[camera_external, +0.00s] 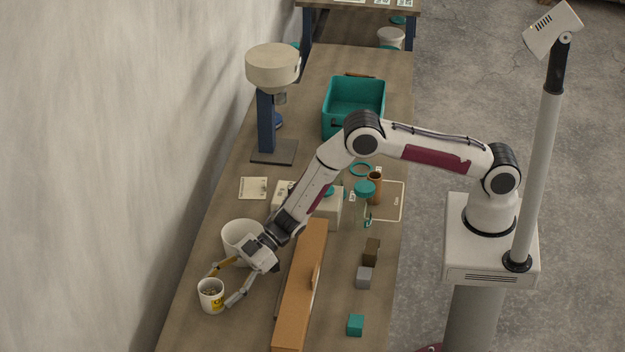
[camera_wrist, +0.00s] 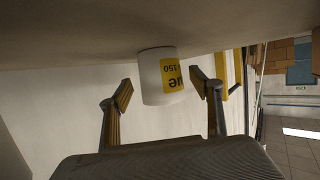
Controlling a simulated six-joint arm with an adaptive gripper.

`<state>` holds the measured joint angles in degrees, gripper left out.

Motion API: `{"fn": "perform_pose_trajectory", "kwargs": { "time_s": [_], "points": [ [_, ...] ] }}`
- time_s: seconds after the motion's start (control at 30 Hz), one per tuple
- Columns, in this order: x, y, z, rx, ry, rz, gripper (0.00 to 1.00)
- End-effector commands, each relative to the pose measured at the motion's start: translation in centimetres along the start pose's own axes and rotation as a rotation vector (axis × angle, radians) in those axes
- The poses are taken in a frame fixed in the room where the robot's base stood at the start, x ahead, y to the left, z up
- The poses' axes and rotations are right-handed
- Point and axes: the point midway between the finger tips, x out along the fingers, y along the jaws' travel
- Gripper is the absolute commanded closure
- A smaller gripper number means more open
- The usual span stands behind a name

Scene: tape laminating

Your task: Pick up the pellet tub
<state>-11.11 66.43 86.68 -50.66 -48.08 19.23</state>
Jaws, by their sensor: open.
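The pellet tub (camera_external: 211,296) is a small white tub with a yellow label and dark contents showing at its open top. It stands upright near the left end of the table in the external view. My gripper (camera_external: 220,287) is open around it, one finger on the far side and one on the near side. A gap shows on each side there, and the gripper holds nothing.
A larger white bucket (camera_external: 236,230) stands just behind my gripper. A long orange-brown box (camera_external: 303,285) lies to the right. Small blocks, one grey (camera_external: 364,278) and one teal (camera_external: 355,325), sit near the right edge. A teal bin (camera_external: 337,121) stands farther back.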

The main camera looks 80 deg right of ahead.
Motion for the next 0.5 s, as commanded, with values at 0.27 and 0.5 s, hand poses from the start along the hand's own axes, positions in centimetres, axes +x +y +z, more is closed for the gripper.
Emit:
{"fn": "perform_pose_trajectory", "kwargs": {
  "time_s": [0.27,0.5],
  "points": [
    [2.5,0.0,0.0,-0.001,0.000,0.000,0.36],
    [3.7,-0.1,0.0,0.000,0.000,0.000,0.36]
  ]
}}
